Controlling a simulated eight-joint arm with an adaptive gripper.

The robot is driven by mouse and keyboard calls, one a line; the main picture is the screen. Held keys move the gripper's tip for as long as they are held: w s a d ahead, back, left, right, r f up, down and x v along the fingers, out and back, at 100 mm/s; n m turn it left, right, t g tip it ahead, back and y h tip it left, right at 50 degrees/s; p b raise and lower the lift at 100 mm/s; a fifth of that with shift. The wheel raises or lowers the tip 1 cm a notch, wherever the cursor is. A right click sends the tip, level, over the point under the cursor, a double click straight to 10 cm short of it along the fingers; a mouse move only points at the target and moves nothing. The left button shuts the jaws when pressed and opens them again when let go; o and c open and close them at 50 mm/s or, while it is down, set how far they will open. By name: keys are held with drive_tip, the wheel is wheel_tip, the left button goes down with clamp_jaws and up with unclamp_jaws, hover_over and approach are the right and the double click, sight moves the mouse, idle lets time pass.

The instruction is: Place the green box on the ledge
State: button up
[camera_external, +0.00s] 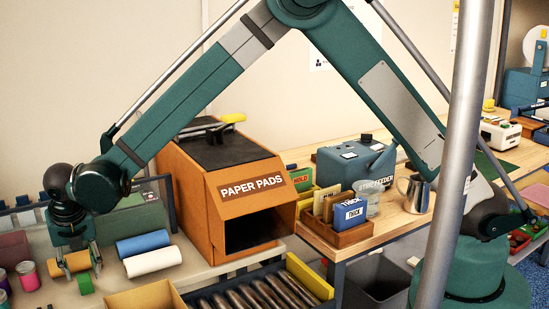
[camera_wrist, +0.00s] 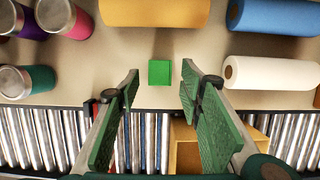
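The green box (camera_wrist: 159,72) is a small bright green block lying on the beige worktop. In the external view the green box (camera_external: 85,284) shows just below and in front of my fingers. My gripper (camera_external: 76,268) is open, pointing down over the worktop at the left. In the wrist view the fingers of my gripper (camera_wrist: 160,75) stand wide apart, one on each side of the box in the picture, with gaps on both sides. Nothing is held. I cannot tell which surface is the ledge.
An orange roll (camera_wrist: 155,10) lies just beyond the box. A blue roll (camera_external: 143,244) and a white roll (camera_external: 153,261) lie to its right, several coloured spools (camera_wrist: 68,18) to its left. A roller conveyor (camera_external: 255,293) runs along the near edge. The PAPER PADS cabinet (camera_external: 190,200) stands right.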

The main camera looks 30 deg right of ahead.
drive_tip(key=v, duration=0.7)
drive_tip(key=shift+r, duration=0.25)
drive_tip(key=shift+s, duration=0.1)
